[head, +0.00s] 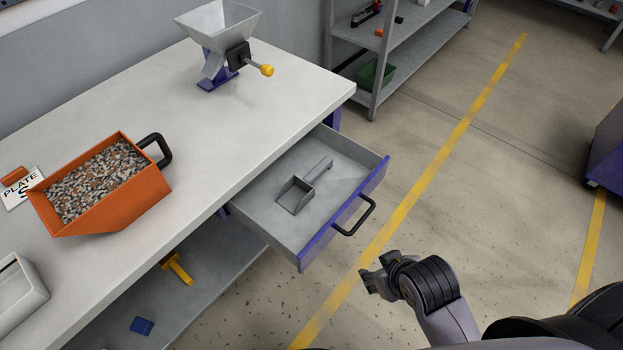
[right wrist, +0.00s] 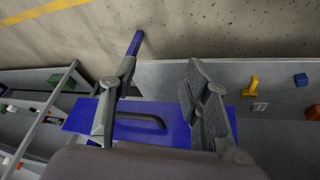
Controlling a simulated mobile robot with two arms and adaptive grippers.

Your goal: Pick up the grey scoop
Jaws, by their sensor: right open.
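The grey scoop (head: 298,192) lies in the pulled-out drawer (head: 262,221) under the worktable. Its square pan faces the near side and its handle points up and right in the head view. My right gripper (head: 372,270) is open and empty, in front of the drawer and to the right of its black handle (head: 354,216). In the right wrist view the open fingers (right wrist: 160,64) stand apart, with the drawer handle (right wrist: 138,119) and blue front seen between them. The scoop cannot be made out there. My left gripper is out of view.
On the worktable (head: 300,85) stand an orange bin (head: 110,212) of mixed granules and a grey hopper (head: 219,25) with a yellow-knobbed crank. A lower shelf holds a yellow part (head: 177,267) and a blue block (head: 142,326). The floor right of the drawer is clear.

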